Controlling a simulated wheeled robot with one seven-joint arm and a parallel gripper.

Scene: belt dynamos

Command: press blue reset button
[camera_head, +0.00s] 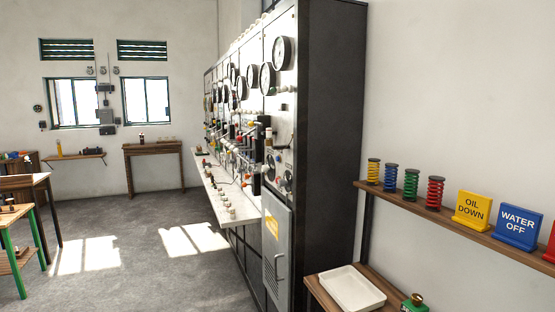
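A tall dark cabinet (332,120) carries a control panel with round gauges (282,53) and several small knobs, levers and coloured parts on its left-facing side. I see this panel at a steep angle, so its small controls overlap. I cannot make out a blue reset button among them. A pale sloping ledge (222,192) with small knobs juts out below the panel. My gripper does not show in this view.
At right, a shelf (460,232) holds coloured springs (391,178), a yellow OIL DOWN sign (472,210) and a blue WATER OFF sign (517,226). A white tray (351,287) sits below. A green-legged table (40,235) stands left. The middle floor (160,265) is clear.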

